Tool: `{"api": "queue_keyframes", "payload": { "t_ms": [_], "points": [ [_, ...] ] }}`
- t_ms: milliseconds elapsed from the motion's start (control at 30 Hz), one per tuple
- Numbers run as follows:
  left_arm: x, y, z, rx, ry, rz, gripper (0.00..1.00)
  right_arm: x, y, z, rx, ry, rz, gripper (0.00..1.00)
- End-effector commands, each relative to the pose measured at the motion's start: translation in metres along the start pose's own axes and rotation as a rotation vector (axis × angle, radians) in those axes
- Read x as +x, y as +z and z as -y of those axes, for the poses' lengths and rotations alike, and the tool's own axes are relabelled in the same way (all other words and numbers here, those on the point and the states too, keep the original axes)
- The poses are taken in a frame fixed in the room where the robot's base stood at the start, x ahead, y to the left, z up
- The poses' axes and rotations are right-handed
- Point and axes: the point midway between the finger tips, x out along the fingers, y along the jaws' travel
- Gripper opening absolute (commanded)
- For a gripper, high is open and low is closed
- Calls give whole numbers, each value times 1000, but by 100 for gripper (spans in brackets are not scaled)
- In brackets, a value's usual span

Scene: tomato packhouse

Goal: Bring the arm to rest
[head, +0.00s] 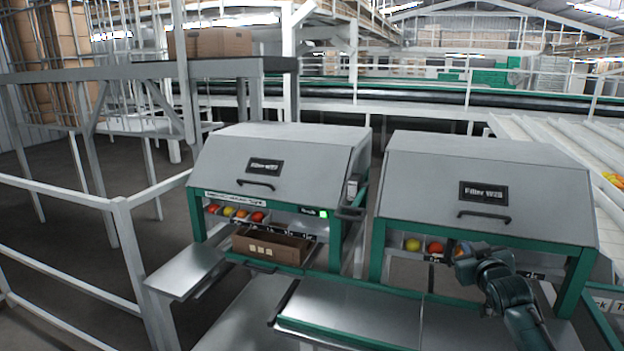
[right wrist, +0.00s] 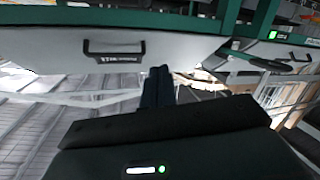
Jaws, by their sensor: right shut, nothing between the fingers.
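My right arm (head: 510,300) comes in from the lower right in the head view, in front of the right filler machine (head: 490,180). My right gripper (head: 461,254) is at its upper end, just below that machine's hood and in front of its fruit slots. In the right wrist view the two dark fingers of the gripper (right wrist: 160,74) lie together, shut, with nothing between them. A grey hood with a black handle (right wrist: 113,48) shows beyond them, upside down. My left gripper is not in view.
The left filler machine (head: 275,165) holds an open cardboard box (head: 272,246) under several tomatoes in slots. Its screen (head: 322,213) is green. Metal shelves (head: 350,316) stand in front of both machines. A white railing (head: 125,240) runs at the left. A sloped white chute (head: 560,145) is at the right.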

Motion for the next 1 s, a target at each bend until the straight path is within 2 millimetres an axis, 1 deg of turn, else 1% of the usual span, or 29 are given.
{"api": "queue_keyframes", "payload": {
  "t_ms": [33,67,100,267,367,400,467,500,567,600,667,700,767,800,900,1000],
  "points": [
    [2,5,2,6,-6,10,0,0,-12,-3,-25,20,-65,0],
    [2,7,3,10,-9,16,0,-1,-20,-5,-42,31,-106,0],
    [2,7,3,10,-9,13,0,-7,0,10,-42,6,-81,0],
    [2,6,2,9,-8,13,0,-36,52,56,-42,-70,-25,0],
    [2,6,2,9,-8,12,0,-62,88,87,-38,-122,16,0],
    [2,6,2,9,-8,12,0,-75,104,100,-33,-145,35,0],
    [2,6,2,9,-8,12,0,-98,128,122,-25,-184,66,0],
    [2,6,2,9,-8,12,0,-116,144,137,-18,-211,88,0],
    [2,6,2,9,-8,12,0,-148,168,159,-1,-253,125,0],
    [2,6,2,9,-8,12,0,-170,183,173,12,-281,151,0],
    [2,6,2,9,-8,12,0,-206,202,193,36,-321,190,0],
    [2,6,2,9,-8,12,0,-230,213,204,53,-344,216,0],
    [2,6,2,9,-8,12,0,-264,225,218,79,-375,253,0],
    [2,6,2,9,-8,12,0,-285,231,226,97,-393,276,0],
    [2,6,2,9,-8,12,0,-328,240,240,135,-425,323,0],
    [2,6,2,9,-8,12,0,-356,244,247,162,-442,355,0]
  ]
}}
